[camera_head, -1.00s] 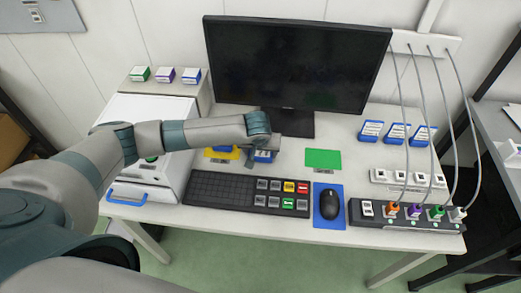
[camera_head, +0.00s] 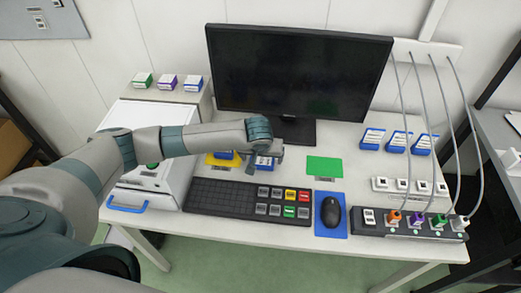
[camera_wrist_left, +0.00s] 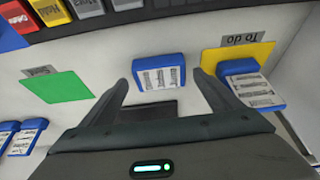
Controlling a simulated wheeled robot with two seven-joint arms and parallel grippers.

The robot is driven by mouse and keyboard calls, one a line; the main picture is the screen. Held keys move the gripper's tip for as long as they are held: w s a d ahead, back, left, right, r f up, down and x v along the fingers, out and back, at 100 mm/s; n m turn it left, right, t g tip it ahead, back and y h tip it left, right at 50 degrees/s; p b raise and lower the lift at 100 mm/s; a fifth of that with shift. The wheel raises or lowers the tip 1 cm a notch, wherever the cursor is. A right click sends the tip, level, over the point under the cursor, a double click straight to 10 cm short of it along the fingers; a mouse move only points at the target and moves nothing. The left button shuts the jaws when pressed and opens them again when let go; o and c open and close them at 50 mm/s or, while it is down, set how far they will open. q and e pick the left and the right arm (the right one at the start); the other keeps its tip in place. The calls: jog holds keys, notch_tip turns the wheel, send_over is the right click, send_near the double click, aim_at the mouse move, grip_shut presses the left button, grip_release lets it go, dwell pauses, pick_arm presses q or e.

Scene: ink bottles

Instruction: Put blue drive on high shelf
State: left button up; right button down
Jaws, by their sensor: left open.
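A blue block with a white label (camera_head: 264,163), which may be the blue drive, stands on the white desk beside the yellow mat. In the left wrist view this block (camera_wrist_left: 158,72) appears between my left gripper's (camera_wrist_left: 160,82) two spread fingers, with gaps on both sides. My left gripper (camera_head: 277,152) is open and empty, and partly hides the block in the head view. A second blue block (camera_wrist_left: 250,84) is on the yellow "To do" mat (camera_wrist_left: 240,55). A raised ledge (camera_head: 168,93) at the back left, possibly the high shelf, holds several-coloured small boxes. My right gripper is out of view.
A monitor (camera_head: 300,70) stands behind the gripper. A keyboard (camera_head: 235,197) and mouse (camera_head: 330,211) lie in front. A green mat (camera_head: 324,167) is to the right. Three blue blocks (camera_head: 397,141) and a socket strip with cables (camera_head: 412,224) are further right.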

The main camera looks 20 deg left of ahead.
pick_arm(q)
jog(key=b+v, duration=0.1)
jog(key=v, duration=0.9)
jog(key=shift+o, duration=0.4)
jog(key=shift+d, duration=0.15)
